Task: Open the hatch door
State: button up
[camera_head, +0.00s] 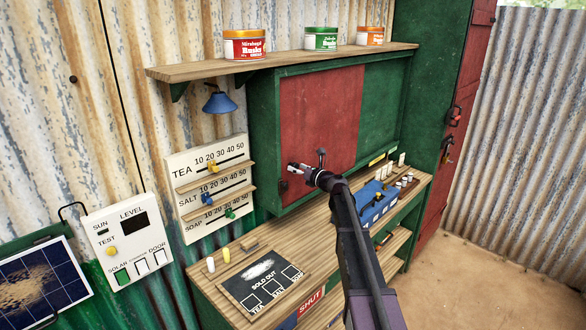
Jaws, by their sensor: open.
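A wide green-framed hatch (256,125) is on the back wall above the counter. A red panel (318,105) covers its left part and a green panel (385,100) its right part; the red panel looks closed. A small dark fitting (283,186) sits at the red panel's lower left. My gripper (306,163) is open and appears empty, in front of the red panel's lower part. Its left finger is near the dark fitting; I cannot tell whether it touches. My arm hides part of the counter and the hatch's lower edge.
A wooden counter (225,285) runs below, with a "SOLD OUT" board (262,275) and a blue box (372,205). A shelf (290,60) with several tins is above. A tall red door (462,130) stands right. The sandy floor there is clear.

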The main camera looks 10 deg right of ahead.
jog(key=shift+w+a, duration=0.3)
jog(key=shift+w, duration=0.1)
